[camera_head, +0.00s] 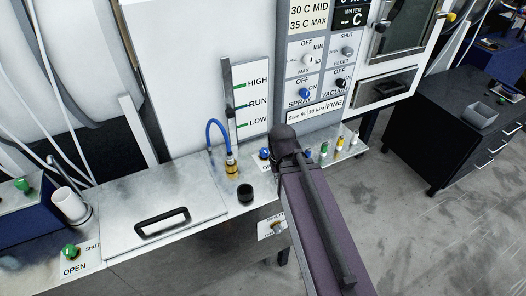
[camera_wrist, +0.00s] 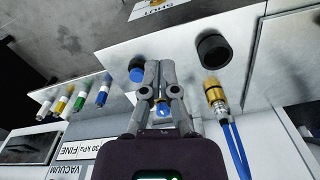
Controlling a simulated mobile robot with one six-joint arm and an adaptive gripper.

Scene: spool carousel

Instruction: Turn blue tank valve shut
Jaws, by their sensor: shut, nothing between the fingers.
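A blue valve knob (camera_head: 264,153) sits on a white label plate on the metal bench, just left of my dark arm in the head view. The plate's lettering is mostly covered. In the wrist view, my gripper (camera_wrist: 158,68) is shut and empty, with its fingers together above the bench. A small patch of blue (camera_wrist: 163,109) shows between the finger linkages and seems to be this knob. A larger blue round top (camera_wrist: 136,74) shows just left of the fingers; I cannot tell whether they touch it. In the head view, my arm hides the fingertips.
A brass fitting (camera_head: 231,168) with a blue hose and a black cup (camera_head: 245,192) stand left of the arm. Several colour-capped vials, one with a yellow cap (camera_head: 339,143), stand to its right. A hatch handle (camera_head: 161,223) and a green valve (camera_head: 70,250) lie further left.

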